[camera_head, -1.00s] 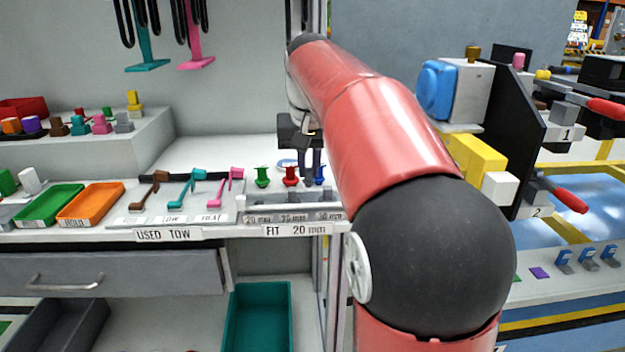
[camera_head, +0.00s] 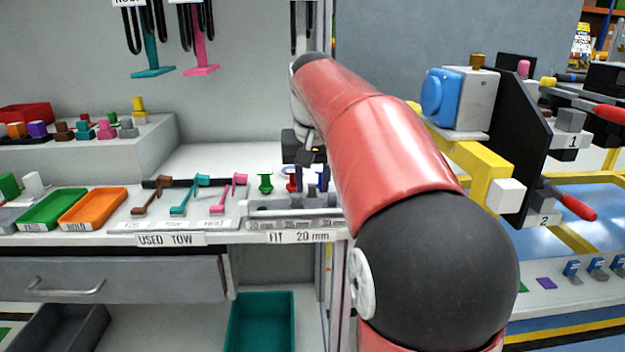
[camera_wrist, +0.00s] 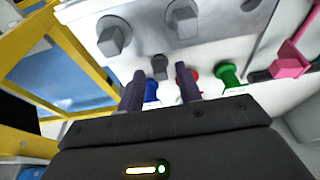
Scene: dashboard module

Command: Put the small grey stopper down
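A small grey stopper (camera_wrist: 158,67) shows in the wrist view between the fingertips, with a gap on each side. It appears to stand near the edge of the grey holder (camera_wrist: 215,25). My gripper (camera_wrist: 160,75) is open around it, and its two dark fingers point down. In the head view my gripper (camera_head: 314,189) is low over the back of the holder (camera_head: 262,209), and the small stopper cannot be made out there. Two larger grey blocks, one at the left (camera_wrist: 113,36) and one in the middle (camera_wrist: 182,19), stand on the holder in the wrist view.
Blue (camera_wrist: 151,91), red (camera_wrist: 195,74) and green (camera_wrist: 229,76) pegs stand close by the fingers. Pink (camera_head: 234,187), teal (camera_head: 189,193) and brown (camera_head: 152,194) tow pieces lie left of the holder. A post stands just right of the shelf.

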